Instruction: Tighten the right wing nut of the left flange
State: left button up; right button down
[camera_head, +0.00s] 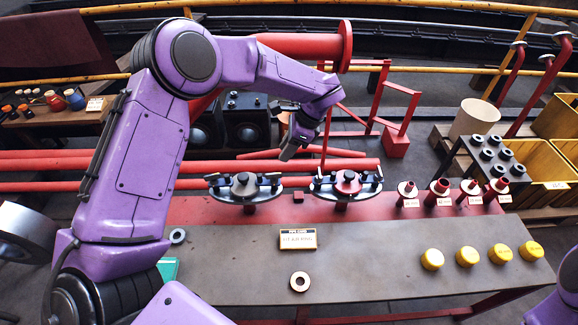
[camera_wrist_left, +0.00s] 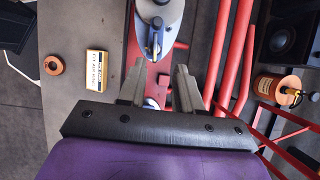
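The left flange (camera_head: 245,190) is a grey disc on the red bench strip, with dark wing nuts at its left and right ends. Its right wing nut (camera_head: 272,181) shows as a small dark piece. In the left wrist view a flange, apparently this one (camera_wrist_left: 160,12), is at the top edge, with a dark wing nut (camera_wrist_left: 155,42) on its lower end. My left gripper (camera_head: 288,150) is above and behind the gap between the flanges, apart from both. In the left wrist view its fingers (camera_wrist_left: 160,68) are spread and empty, short of the nut. My right gripper is out of view.
A second flange (camera_head: 345,188) with a red centre stands to the right. A label card (camera_head: 298,239) and a ring (camera_head: 300,282) lie on the bench. Red fittings (camera_head: 438,191) and yellow caps (camera_head: 467,256) are further right. Red pipes (camera_head: 100,165) run behind.

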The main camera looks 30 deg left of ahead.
aim_at(274, 177)
pick_arm(q)
jog(key=shift+n+h, duration=0.4)
jog(key=shift+n, duration=0.4)
jog(key=x, duration=0.3)
jog(key=p+x, duration=0.1)
jog(key=x, duration=0.4)
jog(key=shift+d+f+p, duration=0.15)
jog(key=shift+f+p, duration=0.2)
jog(key=shift+f, duration=0.1)
grip_shut()
